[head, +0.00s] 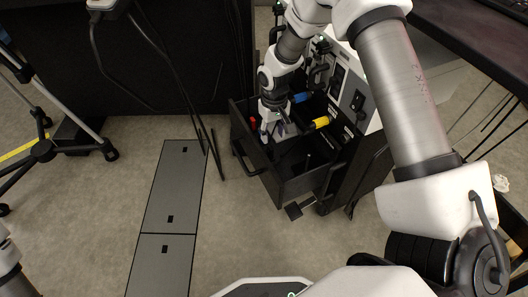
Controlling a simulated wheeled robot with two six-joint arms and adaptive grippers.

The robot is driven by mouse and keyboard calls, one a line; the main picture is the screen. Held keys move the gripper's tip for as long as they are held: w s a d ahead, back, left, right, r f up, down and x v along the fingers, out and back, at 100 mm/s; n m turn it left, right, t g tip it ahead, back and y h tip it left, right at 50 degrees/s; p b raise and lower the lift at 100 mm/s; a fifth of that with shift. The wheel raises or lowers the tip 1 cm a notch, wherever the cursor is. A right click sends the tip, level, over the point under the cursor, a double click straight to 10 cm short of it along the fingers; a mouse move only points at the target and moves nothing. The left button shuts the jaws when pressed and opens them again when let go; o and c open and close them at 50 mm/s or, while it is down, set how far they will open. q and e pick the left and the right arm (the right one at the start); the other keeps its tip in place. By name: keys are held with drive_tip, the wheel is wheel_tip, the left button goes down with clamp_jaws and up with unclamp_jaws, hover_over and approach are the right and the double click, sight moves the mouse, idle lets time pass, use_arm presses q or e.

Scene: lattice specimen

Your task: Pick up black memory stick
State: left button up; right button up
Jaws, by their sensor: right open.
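My right gripper (276,132) reaches down into an open black drawer (301,185) and is open. It is over the left part of the drawer. I cannot make out the black memory stick for certain; the drawer inside is dark and partly hidden by the gripper. A small dark upright shape (308,160) shows near the drawer's front right, too small to identify. My left gripper is out of view; only a bit of my left arm shows at the lower left edge.
Yellow (321,122), blue (301,97) and red (254,123) items lie in or by the drawer. Its walls stand close around my gripper. A black-and-white cabinet (357,100) stands behind right. A tripod (45,148) is at the left. Carpet in front is clear around a grey floor panel (172,205).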

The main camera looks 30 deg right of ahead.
sight(271, 147)
drive_tip(key=f+b, duration=0.2)
drive_tip(key=f, duration=0.1)
drive_tip(key=f+b, duration=0.2)
drive_tip(key=f, duration=0.1)
drive_tip(key=f+b, duration=0.2)
drive_tip(key=shift+w+a+f, duration=0.15)
drive_tip(key=shift+w+f, duration=0.2)
drive_tip(key=shift+f, duration=0.05)
drive_tip(key=shift+r, duration=0.2)
clamp_jaws()
